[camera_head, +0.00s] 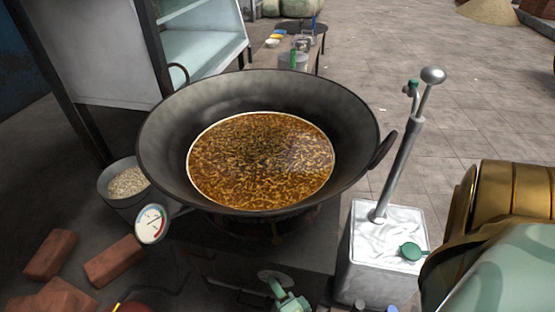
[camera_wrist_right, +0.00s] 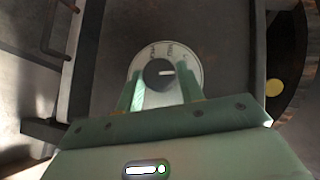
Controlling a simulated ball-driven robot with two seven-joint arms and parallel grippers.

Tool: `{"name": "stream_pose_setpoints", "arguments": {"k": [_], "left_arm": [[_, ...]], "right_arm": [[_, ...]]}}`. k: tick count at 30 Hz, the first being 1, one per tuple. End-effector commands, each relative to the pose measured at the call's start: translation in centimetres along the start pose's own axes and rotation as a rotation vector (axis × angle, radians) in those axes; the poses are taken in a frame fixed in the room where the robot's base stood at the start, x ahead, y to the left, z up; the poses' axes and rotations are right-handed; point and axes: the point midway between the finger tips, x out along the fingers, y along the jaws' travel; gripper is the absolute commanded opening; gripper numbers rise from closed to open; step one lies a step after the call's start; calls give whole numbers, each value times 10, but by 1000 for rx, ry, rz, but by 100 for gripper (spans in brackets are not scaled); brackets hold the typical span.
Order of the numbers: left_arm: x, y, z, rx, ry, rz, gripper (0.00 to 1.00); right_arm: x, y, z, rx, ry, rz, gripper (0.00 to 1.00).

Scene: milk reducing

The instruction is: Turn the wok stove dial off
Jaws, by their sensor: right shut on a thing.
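The stove dial (camera_wrist_right: 160,72) shows in the right wrist view as a dark round knob with a pale pointer mark, on a light plate with lettering. The pointer lies roughly sideways, toward the right. My right gripper (camera_wrist_right: 161,90) is shut on the dial, one green finger on each side. In the head view the right gripper (camera_head: 284,290) is low in the middle, at the front of the stove (camera_head: 225,262), by the pale dial plate (camera_head: 272,275). The wok (camera_head: 160,150) sits on the stove, holding brown bubbling liquid (camera_head: 260,160). My left gripper is out of view.
A gauge (camera_head: 151,224) sticks out at the wok's left. A bucket of grain (camera_head: 125,185) and loose bricks (camera_head: 112,262) are at left. A metal canister with a pump lever (camera_head: 385,235) stands right of the stove. The paved floor behind is mostly clear.

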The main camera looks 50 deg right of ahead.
Motion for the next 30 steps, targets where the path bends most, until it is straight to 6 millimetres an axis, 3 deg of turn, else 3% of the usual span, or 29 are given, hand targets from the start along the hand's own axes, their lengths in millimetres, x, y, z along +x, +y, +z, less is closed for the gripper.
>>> {"name": "stream_pose_setpoints", "arguments": {"k": [26,27,28,30], "left_arm": [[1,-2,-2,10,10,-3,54],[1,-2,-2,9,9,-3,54],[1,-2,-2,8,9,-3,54],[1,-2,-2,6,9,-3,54]], "right_arm": [[-1,4,0,111,-9,-101,15],[-1,4,0,111,-9,-101,49],[-1,4,0,111,-9,-101,57],[-1,3,0,111,-9,-102,59]]}}
